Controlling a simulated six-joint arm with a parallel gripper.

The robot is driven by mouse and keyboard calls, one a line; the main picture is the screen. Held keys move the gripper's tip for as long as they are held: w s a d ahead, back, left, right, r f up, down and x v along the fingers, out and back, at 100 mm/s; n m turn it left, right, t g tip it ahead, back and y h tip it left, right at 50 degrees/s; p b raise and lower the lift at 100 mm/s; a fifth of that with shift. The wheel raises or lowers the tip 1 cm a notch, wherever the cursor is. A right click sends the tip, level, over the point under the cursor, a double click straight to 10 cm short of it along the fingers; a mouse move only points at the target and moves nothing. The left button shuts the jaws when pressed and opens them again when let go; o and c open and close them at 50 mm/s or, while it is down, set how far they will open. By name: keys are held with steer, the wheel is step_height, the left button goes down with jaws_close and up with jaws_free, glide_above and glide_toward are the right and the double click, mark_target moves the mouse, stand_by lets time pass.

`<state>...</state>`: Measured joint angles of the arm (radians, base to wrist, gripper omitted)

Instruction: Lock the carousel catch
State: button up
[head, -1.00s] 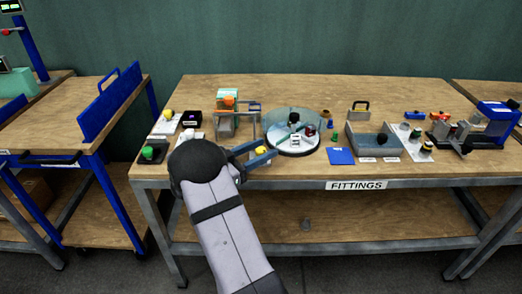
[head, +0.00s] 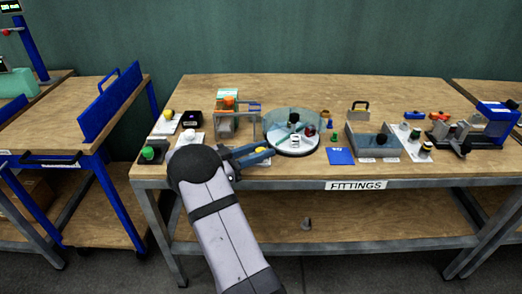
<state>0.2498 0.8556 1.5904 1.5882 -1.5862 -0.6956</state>
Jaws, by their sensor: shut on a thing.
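The carousel (head: 283,147) is a round turntable with a clear curved guard, at the middle left of the fittings bench. Small dark, white and red parts sit on it. A small yellow knob (head: 260,149), which looks like the catch, is at its front left edge. My gripper (head: 262,153) reaches in from the left, with its blue-grey fingers shut on the yellow knob. The fingers hide most of the knob and whatever it is mounted on, so I cannot tell the catch's position.
An orange-topped fixture (head: 228,104) stands behind my gripper. A green button (head: 149,153) is at the bench's left end. A blue plate (head: 341,156) lies right of the carousel, then a grey tray (head: 362,140). The bench's front edge runs just below my gripper.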

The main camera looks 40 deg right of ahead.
steer(key=o, duration=1)
steer(key=shift+o, duration=0.2)
steer(key=shift+a, duration=0.1)
steer(key=shift+v, duration=3.65)
